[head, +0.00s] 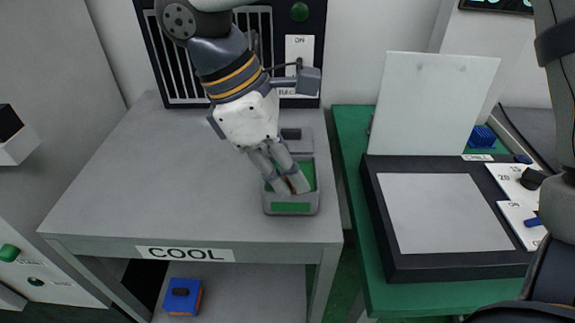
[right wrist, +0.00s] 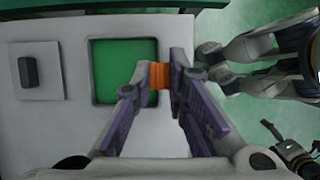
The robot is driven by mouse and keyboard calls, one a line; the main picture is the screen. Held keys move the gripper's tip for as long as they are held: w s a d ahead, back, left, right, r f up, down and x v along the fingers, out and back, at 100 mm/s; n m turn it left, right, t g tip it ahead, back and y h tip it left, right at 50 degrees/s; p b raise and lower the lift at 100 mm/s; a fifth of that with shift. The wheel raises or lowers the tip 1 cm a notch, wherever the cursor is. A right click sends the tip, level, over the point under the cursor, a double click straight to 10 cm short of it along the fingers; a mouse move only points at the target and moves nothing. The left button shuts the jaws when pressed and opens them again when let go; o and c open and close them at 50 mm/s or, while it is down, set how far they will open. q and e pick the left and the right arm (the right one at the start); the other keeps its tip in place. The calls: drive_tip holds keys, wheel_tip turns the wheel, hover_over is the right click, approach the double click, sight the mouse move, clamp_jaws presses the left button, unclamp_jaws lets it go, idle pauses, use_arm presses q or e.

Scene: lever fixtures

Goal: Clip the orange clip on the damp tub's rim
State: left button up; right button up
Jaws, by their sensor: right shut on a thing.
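The tub (head: 291,208) is a small grey, open-topped box with a green inside, on the right part of the grey table. In the right wrist view the tub's green inside (right wrist: 120,70) shows as a square opening. My right gripper (head: 288,184) reaches down over the tub, its fingers partly covering the opening. It is shut on the orange clip (right wrist: 160,76), which sits between the fingertips at the right side of the opening. I cannot tell whether the clip touches the rim. No damp label can be read. My left gripper does not show.
The grey table (head: 130,190) labelled COOL is clear left of the tub. A blue box (head: 182,297) sits on its lower shelf. A vented panel with a lever (head: 299,62) stands behind. On the green table at right is a black-framed unit (head: 440,268) with a raised lid.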

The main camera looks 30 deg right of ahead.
drive_tip(key=shift+f, duration=0.45)
drive_tip(key=shift+f, duration=0.15)
drive_tip(key=shift+f, duration=0.4)
drive_tip(key=o, duration=1.3)
drive_tip(key=shift+r, duration=0.1)
drive_tip(key=shift+r, duration=3.4)
